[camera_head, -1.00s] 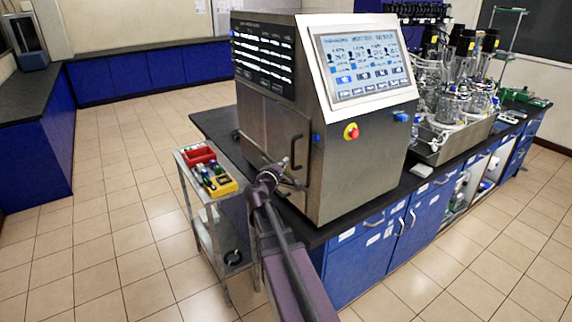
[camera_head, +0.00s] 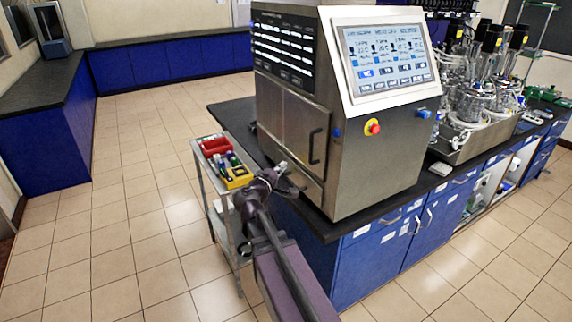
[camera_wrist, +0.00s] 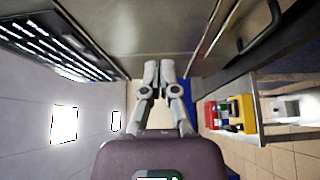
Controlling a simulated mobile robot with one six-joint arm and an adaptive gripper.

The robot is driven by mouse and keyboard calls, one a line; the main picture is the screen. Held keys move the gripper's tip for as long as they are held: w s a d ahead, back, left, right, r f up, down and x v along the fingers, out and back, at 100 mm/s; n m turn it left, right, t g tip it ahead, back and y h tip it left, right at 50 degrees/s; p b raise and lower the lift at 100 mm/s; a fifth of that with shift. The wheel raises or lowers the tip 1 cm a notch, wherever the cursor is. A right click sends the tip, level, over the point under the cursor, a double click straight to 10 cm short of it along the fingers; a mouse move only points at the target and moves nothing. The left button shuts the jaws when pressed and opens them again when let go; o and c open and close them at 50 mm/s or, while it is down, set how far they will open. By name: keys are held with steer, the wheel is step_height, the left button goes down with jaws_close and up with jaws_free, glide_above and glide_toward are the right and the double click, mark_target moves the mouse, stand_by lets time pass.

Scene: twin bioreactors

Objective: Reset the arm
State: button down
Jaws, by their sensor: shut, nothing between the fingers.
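My gripper (camera_wrist: 158,72) is shut and empty in the wrist view, its two grey fingers meeting at the tips in front of the steel cabinet. In the head view my gripper (camera_head: 292,190) is at the end of my arm, small and partly hidden by the wrist, close to the lower front of the steel control cabinet (camera_head: 365,160). I cannot tell whether it touches the cabinet.
A steel cart (camera_head: 229,215) with a red tray (camera_head: 215,146) and a yellow rack (camera_head: 238,178) stands left of my wrist. The black bench top (camera_head: 237,122) carries the cabinet and glass bioreactors (camera_head: 475,95). Tiled floor (camera_head: 130,200) is open at left.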

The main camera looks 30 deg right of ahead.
steer(key=shift+s, duration=0.1)
stand_by(0.6)
steer(key=s+a+f+m+g+y, duration=0.3)
steer(key=s+f, duration=0.1)
steer(key=f, duration=0.3)
steer(key=s+a+f+m+g+y, duration=0.3)
steer(key=s+a+f+y, duration=0.1)
steer(key=f, duration=0.2)
steer(key=s+a+f+g+y, duration=0.2)
steer(key=s+a+y, duration=0.1)
steer(key=a, duration=0.3)
steer(key=s+a+f+g+y, duration=0.1)
steer(key=s+a+f+y, duration=0.2)
steer(key=a, duration=0.4)
steer(key=shift+s+a+f+m+g+y, duration=0.35)
steer(key=shift+s+y, duration=0.25)
steer(key=shift+y, duration=0.4)
